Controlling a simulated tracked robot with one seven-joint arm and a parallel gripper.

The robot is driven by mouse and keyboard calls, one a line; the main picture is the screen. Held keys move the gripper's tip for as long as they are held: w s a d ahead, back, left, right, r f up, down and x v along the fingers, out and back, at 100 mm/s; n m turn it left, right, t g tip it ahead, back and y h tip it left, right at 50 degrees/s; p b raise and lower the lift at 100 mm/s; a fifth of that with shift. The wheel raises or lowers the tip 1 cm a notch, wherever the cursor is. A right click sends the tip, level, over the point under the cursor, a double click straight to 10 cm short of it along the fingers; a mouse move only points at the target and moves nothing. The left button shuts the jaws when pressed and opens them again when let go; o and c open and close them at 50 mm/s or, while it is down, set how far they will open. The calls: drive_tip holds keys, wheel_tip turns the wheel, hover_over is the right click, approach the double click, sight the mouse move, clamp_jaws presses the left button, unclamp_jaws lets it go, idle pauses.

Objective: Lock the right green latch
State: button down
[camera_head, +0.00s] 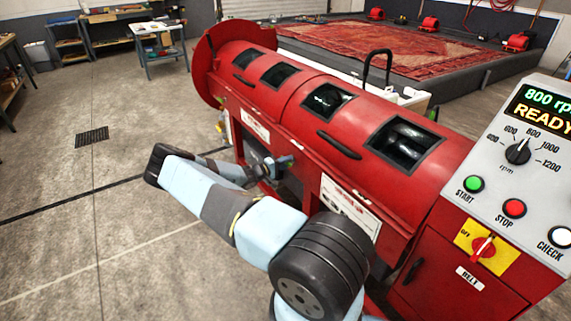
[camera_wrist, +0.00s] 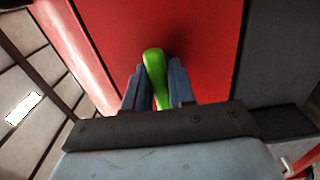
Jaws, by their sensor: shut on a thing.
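A green latch handle (camera_wrist: 155,68) stands out from the red panel in the wrist view. My gripper (camera_wrist: 158,92) has one finger on each side of the handle and is shut on it. The handle's rounded free end shows beyond the fingers, and its lower part is hidden between them. In the head view my gripper (camera_head: 288,161) is at the front side of the red drum machine (camera_head: 315,138), below its lid. The handle cannot be made out there. I cannot tell whether the latch is locked.
A control panel (camera_head: 520,150) stands at the right, its display reading 800 rpm and READY. A black lid handle (camera_head: 338,146) and white labels are above and beside my gripper. Open concrete floor (camera_head: 80,200) lies to the left. A patterned rug (camera_head: 370,50) lies behind the machine.

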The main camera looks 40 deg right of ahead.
drive_tip(key=shift+s+f, duration=0.2)
drive_tip(key=c, duration=1.4)
unclamp_jaws()
drive_tip(key=o, duration=0.4)
drive_tip(key=shift+w, duration=0.1)
drive_tip(key=shift+c, duration=0.2)
drive_tip(key=shift+r, duration=0.1)
drive_tip(key=a, duration=1.3)
drive_tip(key=shift+w+a, duration=0.35)
drive_tip(key=shift+w, duration=0.05)
